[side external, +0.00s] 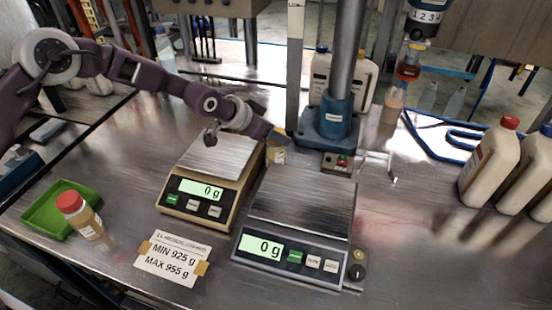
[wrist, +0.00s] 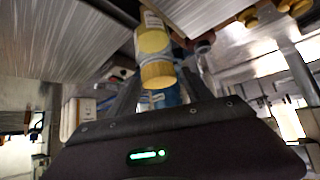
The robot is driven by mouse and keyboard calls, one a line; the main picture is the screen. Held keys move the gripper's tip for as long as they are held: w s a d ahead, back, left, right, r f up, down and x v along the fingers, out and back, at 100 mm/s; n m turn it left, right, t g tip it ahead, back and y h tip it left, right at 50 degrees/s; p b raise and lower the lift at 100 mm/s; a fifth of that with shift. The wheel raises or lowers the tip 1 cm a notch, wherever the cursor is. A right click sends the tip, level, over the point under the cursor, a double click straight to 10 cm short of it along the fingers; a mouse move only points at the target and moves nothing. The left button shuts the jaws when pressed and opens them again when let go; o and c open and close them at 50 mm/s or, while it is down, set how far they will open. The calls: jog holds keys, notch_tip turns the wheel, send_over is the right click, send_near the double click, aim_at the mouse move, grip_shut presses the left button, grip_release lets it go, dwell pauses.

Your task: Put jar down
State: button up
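A small jar with a yellow lid (side external: 277,152) is at the end of my gripper (side external: 270,137) in the side view, behind the left scale and left of the blue press base. In the wrist view the jar (wrist: 155,42) lies between the two fingers of my gripper (wrist: 160,82), which appear closed on its sides.
Left scale (side external: 212,158) and right scale (side external: 300,207) both read 0 g. A red-capped jar (side external: 85,218) stands by a green tray (side external: 48,212). A weight-limit card (side external: 172,258) lies in front. The blue-based column (side external: 328,124) is close right of my gripper. White bottles (side external: 490,165) stand far right.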

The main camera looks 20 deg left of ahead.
grip_shut()
